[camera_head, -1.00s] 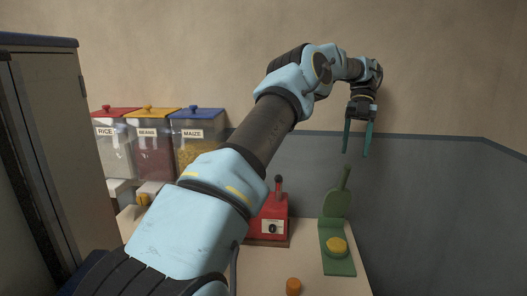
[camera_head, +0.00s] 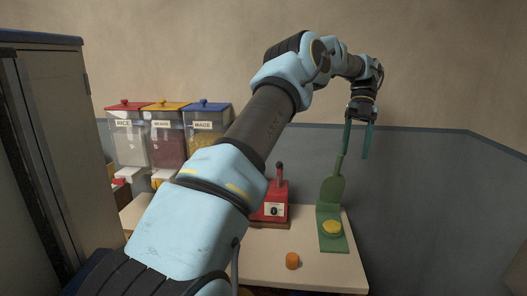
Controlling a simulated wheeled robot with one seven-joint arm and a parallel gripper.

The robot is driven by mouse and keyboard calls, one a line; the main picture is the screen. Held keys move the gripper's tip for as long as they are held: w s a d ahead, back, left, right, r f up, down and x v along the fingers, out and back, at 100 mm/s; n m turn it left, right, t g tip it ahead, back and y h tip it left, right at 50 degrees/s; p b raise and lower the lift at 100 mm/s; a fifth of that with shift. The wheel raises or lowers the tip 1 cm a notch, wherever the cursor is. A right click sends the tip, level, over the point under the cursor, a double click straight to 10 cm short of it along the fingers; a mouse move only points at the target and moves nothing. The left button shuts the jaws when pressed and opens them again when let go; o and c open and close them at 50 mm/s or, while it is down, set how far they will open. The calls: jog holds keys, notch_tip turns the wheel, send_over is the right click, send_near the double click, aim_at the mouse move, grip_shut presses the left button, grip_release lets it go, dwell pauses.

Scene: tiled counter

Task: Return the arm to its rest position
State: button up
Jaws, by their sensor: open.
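My gripper (camera_head: 358,140) hangs at the upper right with its two green fingers pointing down, apart and with nothing between them. In the picture one fingertip comes close to the stand's upright green paddle; I cannot tell the true gap. My light-blue and black arm reaches from the lower left up to the upper right and hides part of the counter.
A red box with a lever (camera_head: 270,208) stands mid-counter. An orange cylinder (camera_head: 292,261) lies near the front of the counter (camera_head: 325,273). Lidded bins of rice (camera_head: 127,145), beans (camera_head: 167,143) and maize (camera_head: 208,139) stand at the left. A tall cabinet (camera_head: 65,140) is at far left.

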jog(key=s+a+f+n+t+h+b, duration=0.15)
jog(key=a+f+n, duration=0.25)
jog(key=a+n, duration=0.45)
jog(key=s+a+f+n+t, duration=0.2)
jog(key=a+f+n, duration=0.1)
jog(key=a+n, duration=0.55)
jog(key=s+a+f+n+t+h+b, duration=0.1)
jog(key=s+a+f+n+t, duration=0.2)
jog(key=s+a+f+n, duration=0.4)
jog(key=s+a+n, duration=0.6)
jog(key=a+n, duration=0.2)
jog(key=n, duration=0.4)
jog(key=shift+s+b, duration=0.2)
jog(key=shift+b, duration=0.2)
